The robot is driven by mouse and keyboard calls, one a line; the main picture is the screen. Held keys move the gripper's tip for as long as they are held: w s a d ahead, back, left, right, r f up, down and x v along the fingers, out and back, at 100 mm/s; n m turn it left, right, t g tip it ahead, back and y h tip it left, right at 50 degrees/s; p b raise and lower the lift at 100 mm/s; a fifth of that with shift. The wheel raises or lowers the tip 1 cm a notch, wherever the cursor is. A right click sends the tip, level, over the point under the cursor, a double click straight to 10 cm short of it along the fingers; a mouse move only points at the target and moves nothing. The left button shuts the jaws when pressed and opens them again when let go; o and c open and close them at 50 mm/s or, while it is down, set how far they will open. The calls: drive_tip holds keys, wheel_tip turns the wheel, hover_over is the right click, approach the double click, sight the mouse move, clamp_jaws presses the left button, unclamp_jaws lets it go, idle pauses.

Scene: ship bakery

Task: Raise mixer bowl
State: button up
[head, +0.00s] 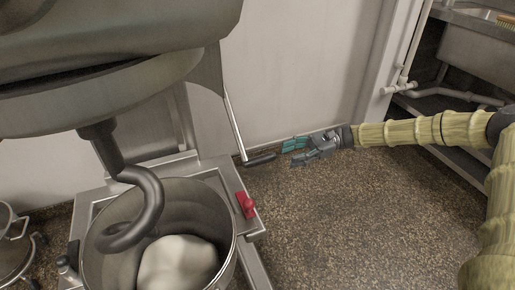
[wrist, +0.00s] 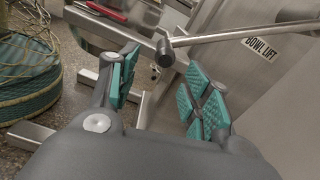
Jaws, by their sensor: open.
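The mixer bowl (head: 228,262) sits low in its cradle under the mixer head (head: 130,60), with pale dough (head: 178,264) in it. The dough hook (head: 150,205) hangs into the bowl's mouth. A thin metal lever (head: 235,125) slants down from the mixer's side to a dark grip (head: 260,160). My gripper (head: 295,151) is open and empty, just right of that grip and apart from it. In the wrist view, the lever (wrist: 245,36) and its dark end (wrist: 164,50) lie ahead of my open fingers (wrist: 163,88), beside a "BOWL LIFT" label (wrist: 263,48).
A red clamp (head: 246,205) sits on the right side of the bowl cradle (head: 253,226). A pale wall (head: 300,70) is behind the lever. A steel sink unit (head: 475,50) with pipes stands at the right. The speckled floor (head: 340,230) right of the mixer is clear.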

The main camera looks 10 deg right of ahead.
sight(262, 160)
drive_tip(key=x, duration=0.3)
drive_tip(key=b+x, duration=0.1)
drive_tip(key=x, duration=0.3)
drive_tip(key=w+b+x, duration=0.1)
drive_tip(key=x, duration=0.3)
drive_tip(key=shift+r, duration=0.1)
drive_tip(key=shift+s, duration=0.1)
clamp_jaws()
